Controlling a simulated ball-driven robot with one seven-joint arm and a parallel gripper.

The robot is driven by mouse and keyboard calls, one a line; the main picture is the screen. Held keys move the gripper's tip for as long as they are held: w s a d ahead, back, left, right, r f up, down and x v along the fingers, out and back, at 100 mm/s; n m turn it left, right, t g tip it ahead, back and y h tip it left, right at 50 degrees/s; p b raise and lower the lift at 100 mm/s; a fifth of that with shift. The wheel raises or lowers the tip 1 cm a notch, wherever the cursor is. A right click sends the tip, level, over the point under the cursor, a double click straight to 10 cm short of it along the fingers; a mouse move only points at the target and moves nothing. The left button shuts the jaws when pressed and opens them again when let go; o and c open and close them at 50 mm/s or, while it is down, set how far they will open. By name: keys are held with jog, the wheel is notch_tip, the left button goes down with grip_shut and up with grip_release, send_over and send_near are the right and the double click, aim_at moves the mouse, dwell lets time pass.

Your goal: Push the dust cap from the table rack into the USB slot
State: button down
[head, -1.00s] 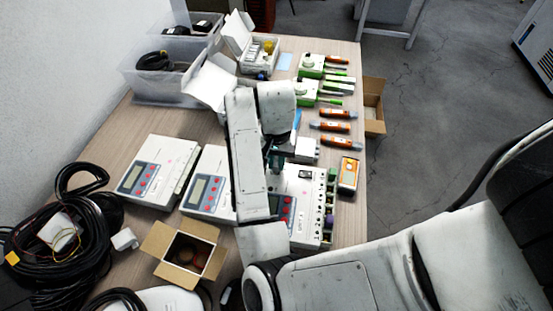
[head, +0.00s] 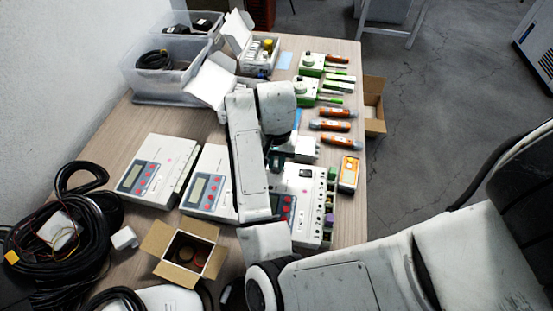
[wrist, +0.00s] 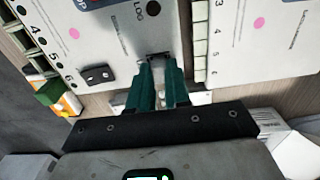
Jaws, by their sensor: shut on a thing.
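My gripper (wrist: 158,68) has teal fingers, close together at the edge of a white controller unit (wrist: 115,40) in the wrist view. A small black piece (wrist: 156,56) shows at the fingertips, apparently the dust cap; the fingers hide part of it, and I cannot tell whether it is in the slot. A black fitting with two round marks (wrist: 97,75) sits left of the fingers on the same unit. In the head view my arm covers most of the gripper (head: 277,160), above the end of the white unit (head: 308,190). A white block (head: 306,148), perhaps the rack, stands beside it.
A second white unit (wrist: 262,50) lies close on the right in the wrist view. In the head view, orange-handled tools (head: 330,125) and an orange meter (head: 349,172) lie right of the arm. An open carton (head: 187,250) and coiled black cables (head: 60,240) are at lower left.

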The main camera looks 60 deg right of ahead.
jog(key=c, duration=0.8)
grip_release()
jog(key=shift+r+p, duration=3.15)
jog(key=shift+r, duration=0.35)
